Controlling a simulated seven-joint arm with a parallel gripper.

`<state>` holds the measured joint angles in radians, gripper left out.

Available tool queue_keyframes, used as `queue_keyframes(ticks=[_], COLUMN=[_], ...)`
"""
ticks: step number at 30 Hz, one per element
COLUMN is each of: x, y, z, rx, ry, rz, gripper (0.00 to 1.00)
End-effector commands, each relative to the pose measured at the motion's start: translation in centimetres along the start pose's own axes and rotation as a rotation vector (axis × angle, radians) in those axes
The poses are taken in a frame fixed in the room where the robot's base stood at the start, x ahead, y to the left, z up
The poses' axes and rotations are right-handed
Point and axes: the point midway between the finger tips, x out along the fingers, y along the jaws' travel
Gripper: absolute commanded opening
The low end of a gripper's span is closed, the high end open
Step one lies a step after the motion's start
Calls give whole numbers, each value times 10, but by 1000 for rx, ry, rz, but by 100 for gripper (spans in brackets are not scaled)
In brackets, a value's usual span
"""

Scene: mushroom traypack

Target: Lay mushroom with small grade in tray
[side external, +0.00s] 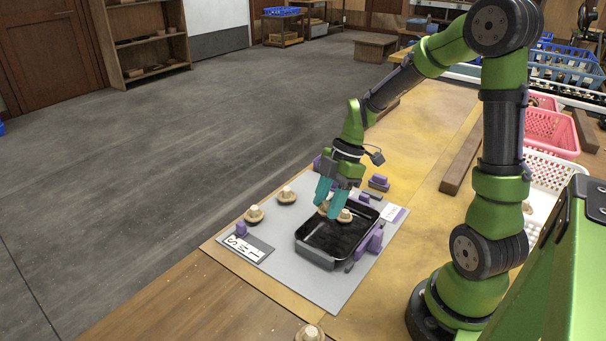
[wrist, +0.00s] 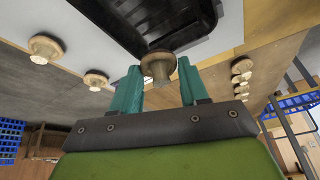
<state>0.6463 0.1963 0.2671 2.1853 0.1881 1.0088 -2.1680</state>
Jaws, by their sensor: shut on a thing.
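My gripper (side external: 327,208) has teal fingers and is shut on a pale mushroom with a tan cap (wrist: 158,66), fingers on both sides of it. In the side view the held mushroom shows partly between the fingertips, at the black tray's far left part. The black tray (side external: 318,252) lies on the grey mat. A second mushroom (side external: 345,215) shows just right of the fingers, at the tray's far side. In the wrist view the tray (wrist: 188,42) is only partly visible, beyond the held mushroom. Whether the held mushroom touches the tray floor is unclear.
Two mushrooms stand on the grey mat left of the tray, a nearer one (side external: 254,215) and a farther one (side external: 286,196). A lettered card (side external: 246,248) lies at the left. Purple blocks (side external: 376,240) sit around the tray. Another mushroom (side external: 309,333) is at the bottom edge.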

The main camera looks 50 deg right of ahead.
Motion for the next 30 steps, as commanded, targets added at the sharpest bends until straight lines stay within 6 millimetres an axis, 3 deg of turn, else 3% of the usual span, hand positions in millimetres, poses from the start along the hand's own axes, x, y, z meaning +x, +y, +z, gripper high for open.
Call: queue_keyframes(ticks=[5, 20, 30], x=[11, 71, 74], y=[-2, 1, 2], z=[3, 28, 30], rx=[-92, -96, -96], ry=[-2, -3, -5], rz=[-42, -42, -39], gripper=[30, 30, 30])
